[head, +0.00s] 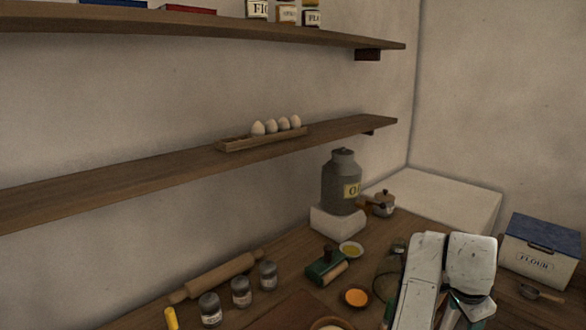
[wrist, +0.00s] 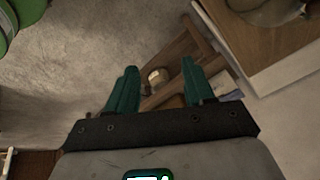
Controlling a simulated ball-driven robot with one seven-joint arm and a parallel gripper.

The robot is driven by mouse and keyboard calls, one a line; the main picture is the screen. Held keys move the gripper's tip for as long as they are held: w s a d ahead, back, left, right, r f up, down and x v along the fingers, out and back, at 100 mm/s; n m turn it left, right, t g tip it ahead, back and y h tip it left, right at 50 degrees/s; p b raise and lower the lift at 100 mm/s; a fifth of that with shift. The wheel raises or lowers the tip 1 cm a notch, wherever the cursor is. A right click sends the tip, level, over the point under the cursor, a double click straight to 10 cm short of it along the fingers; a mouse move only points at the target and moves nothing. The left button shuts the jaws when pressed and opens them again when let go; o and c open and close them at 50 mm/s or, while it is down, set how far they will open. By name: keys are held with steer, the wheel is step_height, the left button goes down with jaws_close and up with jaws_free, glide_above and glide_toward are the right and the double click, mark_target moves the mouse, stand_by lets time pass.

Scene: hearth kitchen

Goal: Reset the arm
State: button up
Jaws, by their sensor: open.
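My gripper (wrist: 158,85) shows in the wrist view with its two teal fingers spread apart and nothing held between them. Beyond the fingers, a small round pale object and a wooden frame are visible lower down, apart from the gripper. In the head view my white arm is folded up at the lower right, over the right part of the wooden counter (head: 285,255). The fingertips cannot be made out in that view.
Eggs sit in a wooden holder (head: 235,145) on the lower shelf (head: 130,175). A counter corner (wrist: 275,75) is close at the wrist view's upper right.

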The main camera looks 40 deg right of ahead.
steer(key=a+f+n+t+y, duration=0.1)
steer(key=a+f+n, duration=0.5)
steer(key=a+n, duration=0.3)
steer(key=a+f+n+t, duration=0.1)
steer(key=a+f+n, duration=0.5)
steer(key=a+n, duration=0.25)
steer(key=s+a+f+n+y, duration=0.1)
steer(key=s+a+f+n, duration=0.1)
steer(key=a, duration=0.4)
steer(key=s+a+f+n+y, duration=0.2)
steer(key=s+a+f+n, duration=0.1)
steer(key=a, duration=0.3)
steer(key=shift+f+n+g, duration=0.3)
steer(key=shift+n, duration=0.05)
